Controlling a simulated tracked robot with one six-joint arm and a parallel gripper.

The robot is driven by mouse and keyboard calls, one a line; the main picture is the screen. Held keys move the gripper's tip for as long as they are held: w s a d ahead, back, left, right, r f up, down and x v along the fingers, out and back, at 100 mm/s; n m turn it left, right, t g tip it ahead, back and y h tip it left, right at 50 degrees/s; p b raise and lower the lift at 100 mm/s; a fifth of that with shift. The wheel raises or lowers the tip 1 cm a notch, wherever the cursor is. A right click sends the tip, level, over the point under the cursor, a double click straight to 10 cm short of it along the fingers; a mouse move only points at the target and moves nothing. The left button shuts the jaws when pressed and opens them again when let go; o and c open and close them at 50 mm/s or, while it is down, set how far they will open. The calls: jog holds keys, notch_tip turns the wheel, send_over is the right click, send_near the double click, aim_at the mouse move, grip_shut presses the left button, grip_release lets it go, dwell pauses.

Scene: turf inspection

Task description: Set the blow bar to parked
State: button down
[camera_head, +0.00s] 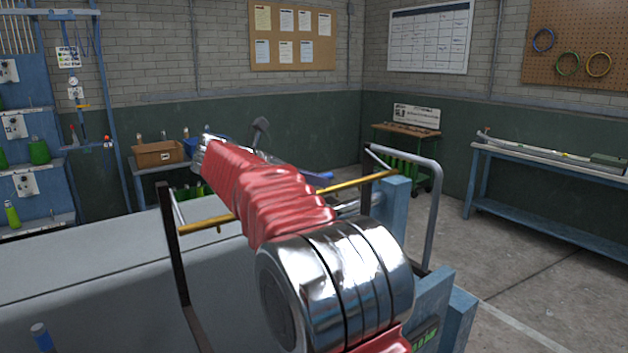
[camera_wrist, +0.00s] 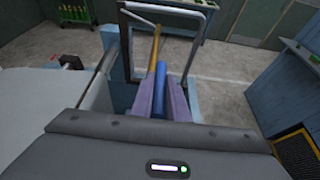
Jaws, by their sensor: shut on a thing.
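In the wrist view my gripper (camera_wrist: 163,92) has its two purple-tinted fingers shut on a blue rounded handle (camera_wrist: 161,105). A yellow bar (camera_wrist: 155,50), which seems to be the blow bar, runs away just beyond the handle. I cannot tell where the two join. A small blue end (camera_head: 319,176) shows just right of the arm. My fingers are hidden there.
A pale grey covered surface (camera_head: 100,275) lies left of my arm. A bent grey tube frame (camera_head: 436,200) and blue posts (camera_head: 392,208) stand close on the right. A blue bench (camera_head: 560,160) is at the right wall. The floor between is clear.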

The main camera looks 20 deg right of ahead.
jog(key=shift+r, duration=0.2)
jog(key=c, duration=1.7)
grip_release()
jog(key=shift+f, duration=0.15)
jog(key=v, duration=1.3)
jog(key=shift+a, duration=0.35)
jog(key=shift+s, duration=0.1)
